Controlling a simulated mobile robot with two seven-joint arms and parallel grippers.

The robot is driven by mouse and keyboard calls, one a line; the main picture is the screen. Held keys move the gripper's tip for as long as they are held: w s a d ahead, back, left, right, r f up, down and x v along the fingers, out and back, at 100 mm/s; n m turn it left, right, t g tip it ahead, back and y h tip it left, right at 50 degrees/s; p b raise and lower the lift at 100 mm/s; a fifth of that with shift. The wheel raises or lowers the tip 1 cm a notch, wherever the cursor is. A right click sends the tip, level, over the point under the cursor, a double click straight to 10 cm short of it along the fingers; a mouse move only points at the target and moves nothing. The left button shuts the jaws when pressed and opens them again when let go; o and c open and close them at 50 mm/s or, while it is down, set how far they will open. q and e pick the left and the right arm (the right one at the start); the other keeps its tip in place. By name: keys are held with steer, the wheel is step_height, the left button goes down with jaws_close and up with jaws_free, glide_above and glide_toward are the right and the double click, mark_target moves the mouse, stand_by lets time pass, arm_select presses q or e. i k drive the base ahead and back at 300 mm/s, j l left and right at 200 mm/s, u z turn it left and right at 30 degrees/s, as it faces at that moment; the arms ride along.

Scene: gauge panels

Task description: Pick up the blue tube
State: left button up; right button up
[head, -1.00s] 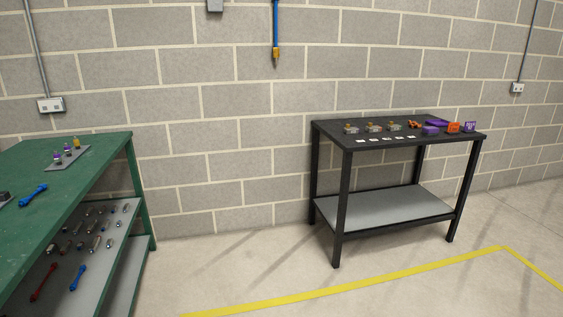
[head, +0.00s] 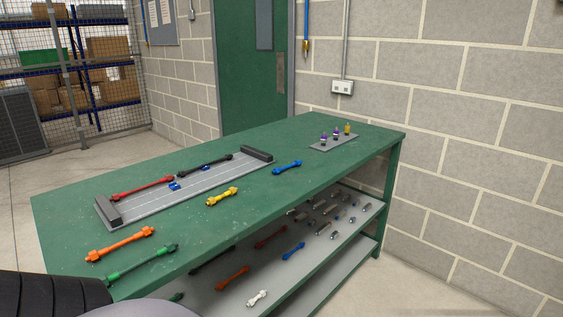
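A short blue tube (head: 287,167) with thicker ends lies on the green table top (head: 270,205), right of a grey rack plate. A second blue tube (head: 293,251) lies on the shelf below the table top. Neither of my grippers is in view. A dark ribbed part and a pale rounded part of my own body show at the bottom left.
The grey rack plate (head: 140,209) carries a red tube (head: 141,188) and a black tube (head: 204,162). Yellow (head: 222,197), orange (head: 120,244) and green (head: 141,263) tubes lie near the front edge. A small plate (head: 335,143) with several coloured fittings stands at the right end.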

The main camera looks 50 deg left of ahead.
mark_target(276, 171)
steer(key=i+u, duration=0.15)
steer(key=i, duration=0.65)
steer(key=i+u, duration=0.15)
steer(key=i, duration=0.6)
steer(key=i+l+u, duration=0.15)
steer(key=i, duration=0.65)
steer(key=i+j, duration=0.1)
steer(key=i, duration=0.3)
steer(key=i+z, duration=0.1)
steer(key=i, duration=0.35)
steer(key=z, duration=6.55)
